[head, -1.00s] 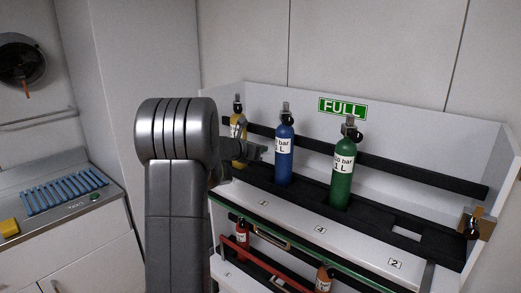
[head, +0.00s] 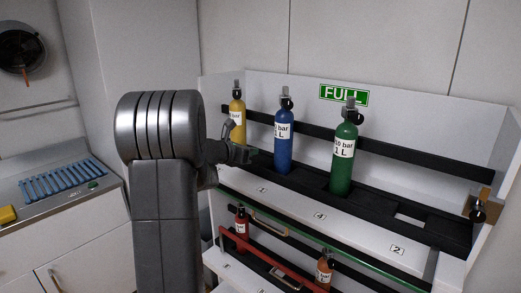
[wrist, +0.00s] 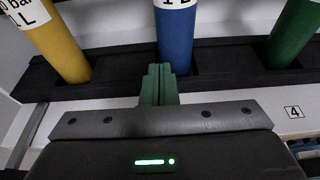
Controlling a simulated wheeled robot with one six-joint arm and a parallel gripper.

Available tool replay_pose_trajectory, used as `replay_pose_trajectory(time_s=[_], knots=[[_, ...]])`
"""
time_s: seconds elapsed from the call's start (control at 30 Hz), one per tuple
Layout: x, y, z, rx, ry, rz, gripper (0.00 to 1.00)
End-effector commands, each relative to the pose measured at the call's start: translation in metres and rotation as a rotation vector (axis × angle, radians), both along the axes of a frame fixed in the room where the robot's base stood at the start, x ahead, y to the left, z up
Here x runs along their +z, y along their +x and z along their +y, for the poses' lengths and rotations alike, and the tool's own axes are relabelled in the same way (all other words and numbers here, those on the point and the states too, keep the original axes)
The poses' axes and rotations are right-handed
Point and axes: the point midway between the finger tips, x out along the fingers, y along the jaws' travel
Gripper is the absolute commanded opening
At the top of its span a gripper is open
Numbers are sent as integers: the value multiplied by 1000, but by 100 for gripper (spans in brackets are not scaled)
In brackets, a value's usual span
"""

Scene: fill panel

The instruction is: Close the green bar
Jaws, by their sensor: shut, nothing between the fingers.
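The green bar (head: 340,245) runs slantwise along the front of the rack, below the upper shelf's numbered edge. It hangs low, clear of the cylinders' bodies. On the upper shelf stand a yellow cylinder (head: 237,112), a blue cylinder (head: 283,145) and a green cylinder (head: 344,165), all upright. My gripper (head: 242,155) is at the left of the shelf, in front of the yellow and blue cylinders. In the wrist view its greenish fingers (wrist: 158,84) are together and empty, pointing at the blue cylinder's base. Contact with the bar cannot be seen.
A brass-coloured latch (head: 482,203) is at the rack's right end. A red bar (head: 262,250) crosses the lower shelf before small red and orange cylinders. A counter with a blue rack (head: 65,180) stands at left. The upper shelf's right part is empty.

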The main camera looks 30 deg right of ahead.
Motion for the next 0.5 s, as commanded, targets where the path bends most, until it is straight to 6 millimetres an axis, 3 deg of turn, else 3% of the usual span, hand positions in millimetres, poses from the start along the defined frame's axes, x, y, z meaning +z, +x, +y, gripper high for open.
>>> replay_pose_trajectory(time_s=[0.03, 0.2, 0.5], knots=[[-5, -4, 12, 4, 0, 0, 0], [-10, -15, 37, 2, 1, 0, 0], [-12, -21, 51, 0, 1, 0, 0]])
